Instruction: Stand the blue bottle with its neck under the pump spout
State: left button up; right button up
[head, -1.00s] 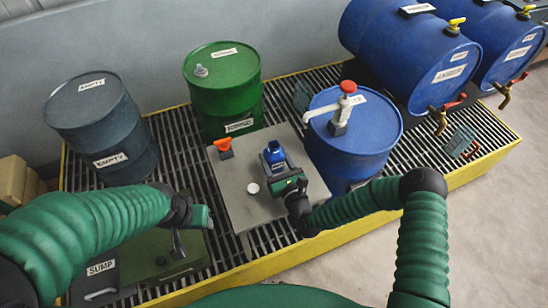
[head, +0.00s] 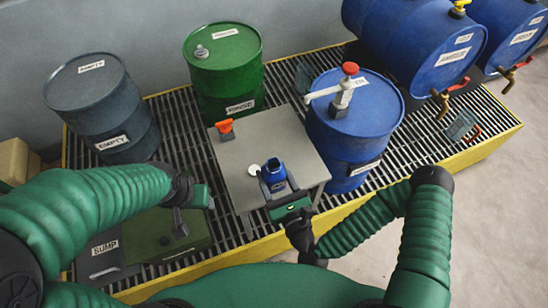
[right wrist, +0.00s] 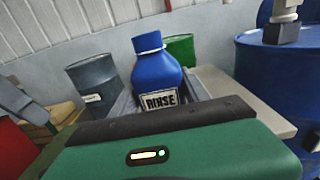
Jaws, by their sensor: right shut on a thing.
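The blue bottle (head: 273,172), labelled RINSE, is in my right gripper (head: 275,188) over the near edge of the grey table. In the right wrist view the bottle (right wrist: 157,72) stands roughly upright between the jaws, with a white ring at its neck. I cannot tell whether its base touches the table. The pump (head: 342,96), white with a red knob, stands on a blue drum to the right.
The grey table (head: 225,165) carries an orange-topped item (head: 225,128) and a small white disc (head: 254,170). The pump's blue drum (head: 355,135) stands close to the table's right side. A green drum (head: 222,75) and a grey drum (head: 98,105) stand behind and left.

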jog(key=shift+s+r, duration=0.1)
jog(key=shift+s, duration=0.25)
jog(key=w+d+r+m+h+p, duration=0.2)
jog(key=w+d+r+h+p, duration=0.1)
jog(key=d, duration=0.7)
jog(key=w+d+r+m+t+h+p, duration=0.1)
jog(key=w+d+r+m+h+p, duration=0.1)
jog(key=d, duration=0.8)
notch_tip(320, 180, up, 4)
jog(key=w+h+p, duration=0.1)
jog(key=w+p, duration=0.1)
jog(key=p, duration=0.1)
jog(key=shift+w+h, duration=0.15)
jog(key=shift+h, duration=0.25)
